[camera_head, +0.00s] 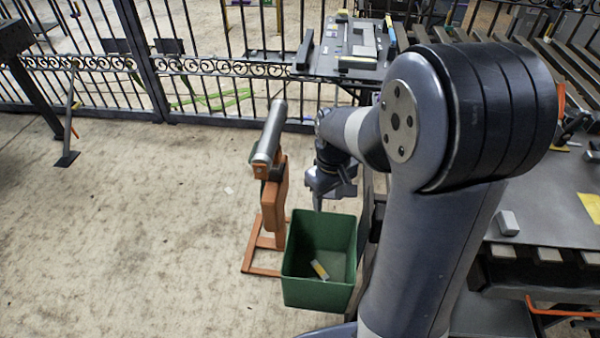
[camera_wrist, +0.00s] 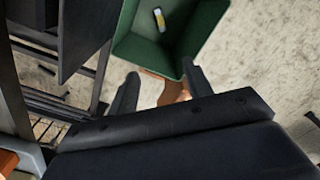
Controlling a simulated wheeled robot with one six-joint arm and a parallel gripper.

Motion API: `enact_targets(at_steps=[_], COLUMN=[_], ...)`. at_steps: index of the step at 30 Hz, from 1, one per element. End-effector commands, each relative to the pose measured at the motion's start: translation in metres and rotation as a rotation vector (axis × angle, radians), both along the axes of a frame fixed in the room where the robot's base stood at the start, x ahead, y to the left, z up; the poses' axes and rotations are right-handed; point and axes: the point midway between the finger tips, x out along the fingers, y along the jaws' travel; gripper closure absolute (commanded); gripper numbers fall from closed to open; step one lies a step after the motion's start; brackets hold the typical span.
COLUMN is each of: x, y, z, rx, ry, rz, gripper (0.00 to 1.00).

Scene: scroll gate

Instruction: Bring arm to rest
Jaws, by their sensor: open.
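My gripper (camera_head: 318,200) is above the back rim of a green bin (camera_head: 318,293) in the head view, and my arm runs down the right half of that picture. In the wrist view my gripper (camera_wrist: 158,88) has its two dark fingers spread apart with nothing between them. The green bin also shows beyond the fingertips in the wrist view (camera_wrist: 135,50). A small yellow and grey piece (camera_head: 320,270) lies inside the bin, and it shows in the wrist view too (camera_wrist: 160,19).
An orange stand with a grey roller (camera_head: 272,135) is left of the bin. A black scroll gate (camera_head: 150,62) crosses the back. A workbench (camera_head: 550,205) with a small grey block (camera_head: 508,222) stands at right. A back table (camera_head: 345,62) holds several parts. The left floor is largely clear.

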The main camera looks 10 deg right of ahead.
Motion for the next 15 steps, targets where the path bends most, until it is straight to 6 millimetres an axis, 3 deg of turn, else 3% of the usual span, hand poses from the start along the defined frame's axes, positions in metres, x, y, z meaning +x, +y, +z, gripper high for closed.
enact_targets(at_steps=[15], x=[-0.002], y=[0.0], z=[-0.098], rx=[0.0], ry=[0.008], rz=[0.0], gripper=[0.52])
